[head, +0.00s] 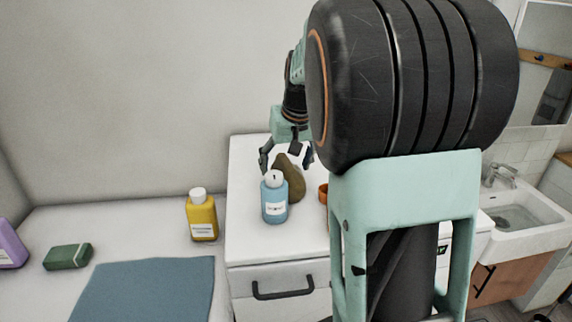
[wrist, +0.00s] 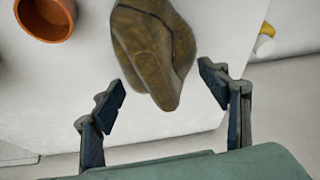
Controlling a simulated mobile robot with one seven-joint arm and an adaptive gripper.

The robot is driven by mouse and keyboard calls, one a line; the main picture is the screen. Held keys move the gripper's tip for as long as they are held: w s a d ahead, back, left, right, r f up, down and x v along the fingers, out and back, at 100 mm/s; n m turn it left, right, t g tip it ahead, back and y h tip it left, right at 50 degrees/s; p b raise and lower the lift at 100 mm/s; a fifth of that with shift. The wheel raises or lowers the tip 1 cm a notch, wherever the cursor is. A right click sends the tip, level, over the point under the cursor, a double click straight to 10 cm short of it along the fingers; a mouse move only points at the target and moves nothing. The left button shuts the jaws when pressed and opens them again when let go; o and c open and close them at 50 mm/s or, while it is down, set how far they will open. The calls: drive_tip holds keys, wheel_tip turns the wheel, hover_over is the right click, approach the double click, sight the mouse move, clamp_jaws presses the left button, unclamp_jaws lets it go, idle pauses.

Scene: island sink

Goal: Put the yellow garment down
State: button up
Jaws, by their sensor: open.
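The yellow garment is a crumpled, dark mustard-brown bundle. In the head view the garment (head: 289,180) rests on the white cabinet top, behind a blue bottle. In the wrist view the garment (wrist: 155,52) lies on the white surface, its near end reaching between the fingertips. My gripper (head: 286,158) is open above and behind the garment in the head view. In the wrist view my gripper (wrist: 160,82) has its fingers spread, one on each side of the garment, with gaps showing between.
The blue bottle (head: 275,199) stands in front of the garment. An orange pot (wrist: 47,16) stands close by on the same top. A yellow bottle (head: 202,216), a green block (head: 67,257) and a blue cloth (head: 150,288) are on the left. A sink (head: 515,220) is at right.

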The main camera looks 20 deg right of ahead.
sight(288, 164)
drive_tip(key=shift+r, duration=0.1)
drive_tip(key=v, duration=1.1)
drive_tip(key=shift+o, duration=0.7)
drive_tip(key=shift+s+r, duration=0.15)
drive_tip(key=shift+r, duration=0.15)
drive_tip(key=shift+o, duration=1)
drive_tip(key=shift+s+b, duration=0.1)
drive_tip(key=shift+b, duration=0.3)
wheel_tip(288, 164, down, 2)
drive_tip(key=shift+n+h+b, duration=0.3)
drive_tip(key=shift+b, duration=0.95)
drive_tip(key=x, duration=0.5)
drive_tip(key=shift+a+f, duration=0.15)
drive_tip(key=shift+a, duration=0.05)
drive_tip(key=shift+a+p+x, duration=0.2)
drive_tip(key=shift+x, duration=1.15)
drive_tip(key=shift+a+p+x, duration=0.15)
drive_tip(key=shift+x, duration=1.2)
drive_tip(key=shift+c, duration=0.6)
